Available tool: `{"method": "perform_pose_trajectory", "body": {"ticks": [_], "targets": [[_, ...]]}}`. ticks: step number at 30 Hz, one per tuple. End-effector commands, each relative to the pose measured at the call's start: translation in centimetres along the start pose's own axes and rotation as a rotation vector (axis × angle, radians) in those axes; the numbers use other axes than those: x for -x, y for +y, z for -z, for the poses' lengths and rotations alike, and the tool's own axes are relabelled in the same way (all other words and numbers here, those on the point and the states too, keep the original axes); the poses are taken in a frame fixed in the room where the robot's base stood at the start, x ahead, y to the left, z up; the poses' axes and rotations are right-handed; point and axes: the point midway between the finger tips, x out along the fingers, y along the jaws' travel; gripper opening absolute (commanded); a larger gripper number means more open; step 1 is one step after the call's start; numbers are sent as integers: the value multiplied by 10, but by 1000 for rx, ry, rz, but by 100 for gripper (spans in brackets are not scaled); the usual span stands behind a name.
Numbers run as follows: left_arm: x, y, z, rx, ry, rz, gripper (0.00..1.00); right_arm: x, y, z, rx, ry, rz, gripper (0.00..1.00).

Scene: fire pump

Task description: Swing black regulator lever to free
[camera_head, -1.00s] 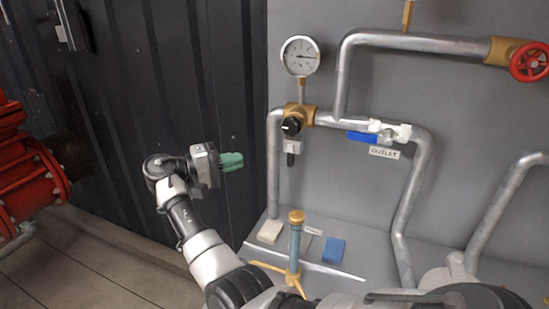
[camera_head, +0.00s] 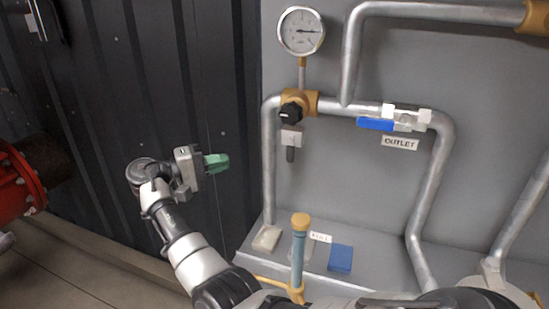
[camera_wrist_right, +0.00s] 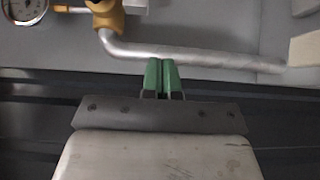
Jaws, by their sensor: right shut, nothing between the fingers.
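The brass regulator (camera_head: 312,100) sits on the grey pipe under a round gauge, with a black knob-like lever (camera_head: 291,113) on its front. Below it hangs a pale block (camera_head: 291,138) with a dark handle (camera_head: 290,154) pointing down. My right gripper (camera_head: 226,162) has green fingers, closed together and empty. It is left of the regulator and somewhat lower, apart from it, in front of the dark wall. In the right wrist view the shut green fingers (camera_wrist_right: 164,76) appear in front of the pipe, with part of the brass regulator (camera_wrist_right: 108,18) at the top left. My left gripper is not in view.
The gauge (camera_head: 301,31) stands above the regulator. A blue-handled outlet valve (camera_head: 376,124) is to its right. A blue post with a brass cap (camera_head: 300,222) rises below, near a blue block (camera_head: 340,258). Red machinery (camera_head: 15,185) is at far left. Space between gripper and regulator looks clear.

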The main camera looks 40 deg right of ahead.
Motion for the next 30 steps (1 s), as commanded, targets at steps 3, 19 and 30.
{"method": "perform_pose_trajectory", "body": {"ticks": [3, 19, 30], "targets": [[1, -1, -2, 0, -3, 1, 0, -2, 0, 0, 0, 0, 0, 0], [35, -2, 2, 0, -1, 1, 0, -93, 3, -1, 1, -3, -1, 0], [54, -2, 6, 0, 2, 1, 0, -126, 1, -26, 1, 1, 0, 0]]}}
